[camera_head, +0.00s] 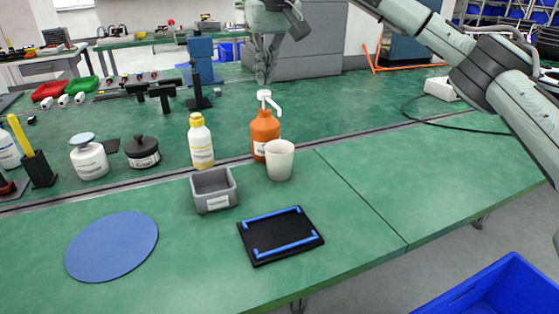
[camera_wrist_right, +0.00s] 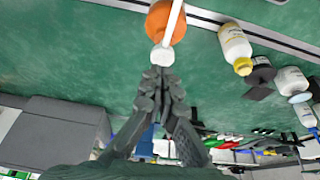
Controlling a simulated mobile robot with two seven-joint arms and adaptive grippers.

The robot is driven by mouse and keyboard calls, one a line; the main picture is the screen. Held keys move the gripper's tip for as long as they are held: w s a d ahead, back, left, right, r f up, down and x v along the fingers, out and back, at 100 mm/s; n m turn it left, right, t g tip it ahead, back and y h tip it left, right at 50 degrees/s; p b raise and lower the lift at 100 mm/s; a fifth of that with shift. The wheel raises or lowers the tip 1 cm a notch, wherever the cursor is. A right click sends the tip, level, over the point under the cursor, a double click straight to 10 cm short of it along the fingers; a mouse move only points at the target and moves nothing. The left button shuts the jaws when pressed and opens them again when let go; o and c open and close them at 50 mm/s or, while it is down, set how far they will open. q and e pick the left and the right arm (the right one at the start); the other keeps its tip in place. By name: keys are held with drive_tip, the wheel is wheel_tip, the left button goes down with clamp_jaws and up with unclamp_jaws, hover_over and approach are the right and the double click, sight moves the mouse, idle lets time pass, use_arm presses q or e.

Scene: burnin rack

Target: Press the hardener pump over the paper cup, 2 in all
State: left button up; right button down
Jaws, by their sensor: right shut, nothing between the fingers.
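The hardener pump is an orange bottle (camera_head: 265,132) with a white pump head (camera_head: 265,96), upright on the green bench. The white paper cup (camera_head: 280,160) stands just in front of it, under the spout side. My right gripper (camera_head: 264,74) points down just above the pump head, shut and empty, with a small gap that is hard to judge. In the right wrist view the shut fingertips (camera_wrist_right: 160,72) are next to the white pump head (camera_wrist_right: 161,56), with the orange bottle (camera_wrist_right: 160,22) beyond. The cup is not clearly seen there. My left gripper is not in view.
A yellow-labelled white bottle (camera_head: 201,142), a grey bin (camera_head: 213,190) and a black tray with blue strips (camera_head: 280,235) stand nearby. A round blue mat (camera_head: 112,246) lies at front left. The bench right of the cup is clear.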

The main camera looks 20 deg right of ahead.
sight(264, 91)
drive_tip(key=shift+f, duration=0.15)
drive_tip(key=shift+f+b, duration=0.55)
drive_tip(key=shift+f, duration=0.85)
drive_tip(key=shift+r, duration=0.1)
drive_tip(key=shift+r+p, duration=0.65)
drive_tip(key=shift+r, duration=0.75)
drive_tip(key=shift+r, duration=0.2)
wheel_tip(264, 91, up, 6)
drive_tip(key=shift+f, duration=0.1)
